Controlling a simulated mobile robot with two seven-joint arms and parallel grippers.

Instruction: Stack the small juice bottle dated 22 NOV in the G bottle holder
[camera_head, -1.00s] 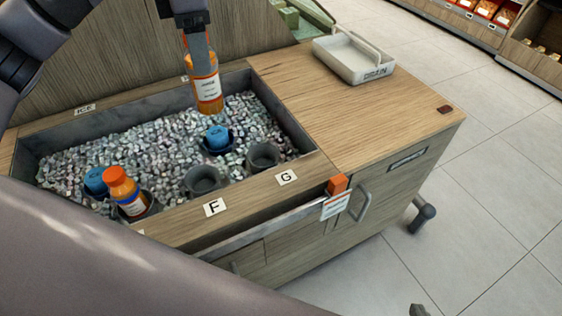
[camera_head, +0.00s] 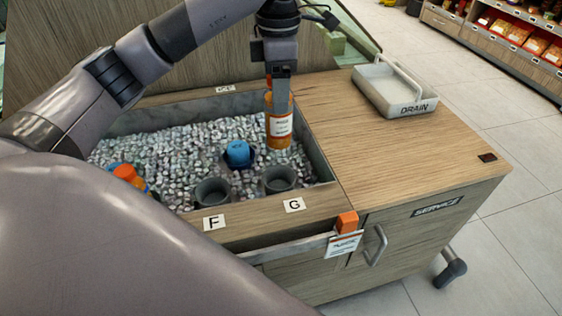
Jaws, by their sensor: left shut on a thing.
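My left gripper (camera_head: 279,98) is shut on a small orange juice bottle (camera_head: 279,128) with a white label. It holds the bottle upright above the ice bin, behind the G holder. The date on the label is too small to read. The G bottle holder (camera_head: 280,180) is a dark round cup in the ice behind the G label (camera_head: 294,205); it looks empty. My right gripper is not in view.
The F holder (camera_head: 212,192) is left of G and looks empty. A blue-capped bottle (camera_head: 238,153) stands behind them. An orange-capped bottle (camera_head: 127,174) is at the left, partly hidden by my arm. The drain tray (camera_head: 393,90) sits on the wooden counter (camera_head: 400,150).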

